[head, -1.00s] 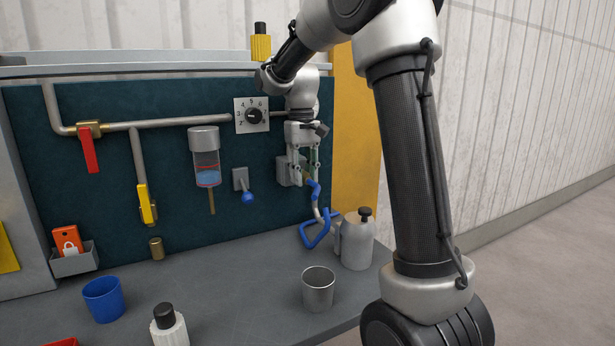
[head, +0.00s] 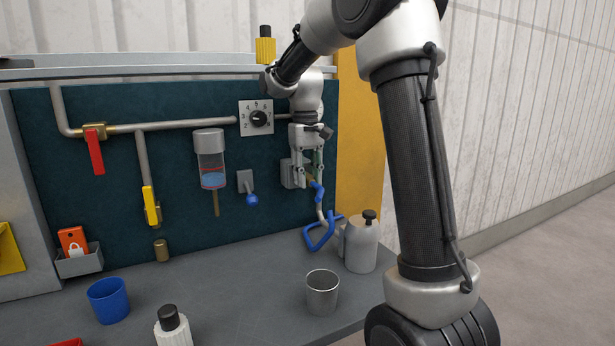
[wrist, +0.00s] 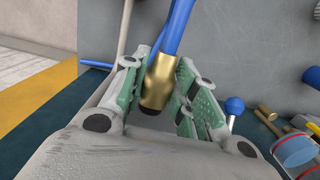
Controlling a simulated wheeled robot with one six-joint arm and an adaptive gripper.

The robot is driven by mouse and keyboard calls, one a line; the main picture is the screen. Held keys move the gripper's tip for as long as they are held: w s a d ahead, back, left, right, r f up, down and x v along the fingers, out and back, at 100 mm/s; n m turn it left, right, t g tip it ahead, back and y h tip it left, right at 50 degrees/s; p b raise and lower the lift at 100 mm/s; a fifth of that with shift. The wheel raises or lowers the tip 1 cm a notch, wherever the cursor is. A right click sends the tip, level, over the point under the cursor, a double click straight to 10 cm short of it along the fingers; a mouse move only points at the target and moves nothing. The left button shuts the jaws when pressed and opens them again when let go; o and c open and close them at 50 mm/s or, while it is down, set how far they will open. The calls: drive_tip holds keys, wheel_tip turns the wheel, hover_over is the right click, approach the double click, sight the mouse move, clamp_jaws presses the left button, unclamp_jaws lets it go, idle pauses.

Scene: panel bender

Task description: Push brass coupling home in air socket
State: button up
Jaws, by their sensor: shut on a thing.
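The brass coupling (wrist: 160,84) sits between the green-padded fingers of my gripper (wrist: 166,76) in the wrist view, its dark end toward the palm and a blue hose (wrist: 178,28) on its other end. In the head view my gripper (head: 309,168) points down at the right of the panel, shut on the coupling, which shows only as a small brass patch. A grey block (head: 287,174), which looks like the air socket, is on the panel just left of the fingers. Its opening is hidden, so I cannot tell whether the coupling touches it.
The blue hose (head: 319,232) hangs to the bench beside a grey canister (head: 361,249). A metal cup (head: 322,294) and a blue cup (head: 108,300) stand on the bench. A blue-knobbed lever (head: 252,199) and a dial (head: 257,118) are left of my gripper.

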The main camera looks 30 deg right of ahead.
drive_tip(key=shift+w, duration=0.55)
drive_tip(key=o, duration=1)
wheel_tip(320, 180, up, 12)
drive_tip(key=w, duration=0.1)
drive_tip(key=s+t, duration=0.2)
drive_tip(key=s, duration=1.3)
drive_tip(key=s+f+t, duration=0.1)
drive_tip(key=s+f, duration=0.2)
drive_tip(key=s, duration=0.2)
drive_tip(key=s+f+t, duration=0.1)
drive_tip(key=s+f, duration=0.3)
drive_tip(key=s+f+t, duration=0.1)
drive_tip(key=s+f, duration=0.3)
drive_tip(key=s, duration=0.1)
drive_tip(key=shift+s+f, duration=0.25)
drive_tip(key=shift+s, duration=0.05)
